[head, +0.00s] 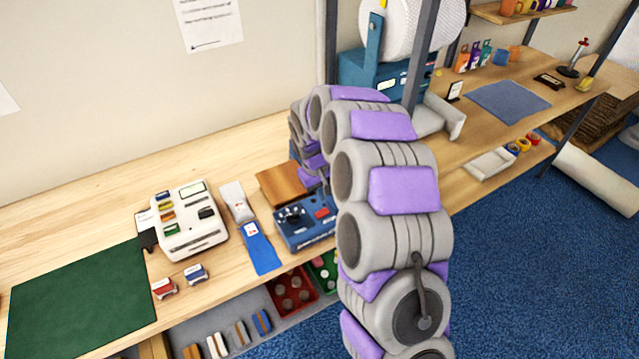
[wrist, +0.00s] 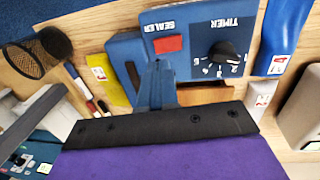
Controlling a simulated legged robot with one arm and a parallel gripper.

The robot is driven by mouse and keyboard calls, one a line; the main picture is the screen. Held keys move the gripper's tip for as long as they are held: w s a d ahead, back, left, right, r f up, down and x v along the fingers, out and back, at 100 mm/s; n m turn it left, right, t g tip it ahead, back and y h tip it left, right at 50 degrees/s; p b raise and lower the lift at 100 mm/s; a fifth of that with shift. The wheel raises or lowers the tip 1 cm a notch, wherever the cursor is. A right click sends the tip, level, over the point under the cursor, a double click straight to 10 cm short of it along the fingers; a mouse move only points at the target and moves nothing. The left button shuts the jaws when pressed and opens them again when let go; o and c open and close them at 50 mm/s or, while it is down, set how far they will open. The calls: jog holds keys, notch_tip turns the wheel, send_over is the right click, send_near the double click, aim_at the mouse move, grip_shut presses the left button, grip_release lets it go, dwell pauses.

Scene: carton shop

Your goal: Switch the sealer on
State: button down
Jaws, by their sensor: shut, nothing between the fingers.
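The sealer is a blue box (head: 305,222) on the wooden bench in the head view, partly covered by my arm. In the wrist view its panel (wrist: 195,72) fills the top middle, with the words SEALER and TIMER upside down. A red rocker switch (wrist: 168,43) sits on the panel, beside a black timer knob (wrist: 221,53). I cannot tell which way the switch is set. My gripper (wrist: 156,66) is shut and empty, its tips showing just below the red switch; I cannot tell whether they touch the panel. In the head view my arm hides the gripper.
A white label machine (head: 186,220), a blue strip (head: 260,252) and a pale packet (head: 238,203) lie left of the sealer. A green mat (head: 75,305) covers the bench's left end. A mesh cup (wrist: 30,62) with pens nearby shows in the wrist view.

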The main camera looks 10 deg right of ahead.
aim_at(326, 211)
jog(key=f, duration=0.4)
jog(key=d+f+b, duration=0.1)
jog(key=f, duration=0.1)
jog(key=shift+w+f, duration=0.1)
jog(key=shift+f, duration=0.1)
